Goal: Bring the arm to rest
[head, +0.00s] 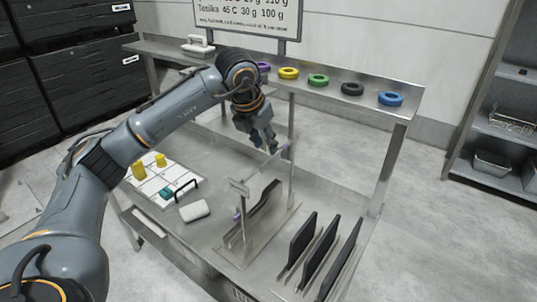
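My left arm comes in from the left and reaches over the metal table (220,150). My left gripper (264,146) hangs pointing down above the table, just behind the upright metal stand (240,190). Its two fingers look apart and nothing shows between them. My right gripper is not in view.
A raised shelf holds purple, yellow (288,73), green (318,80), black (352,88) and blue (390,98) rings. Dark plates (318,250) stand in a rack at the front right. A white block (195,210) and a marked board (150,178) with yellow pieces lie left.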

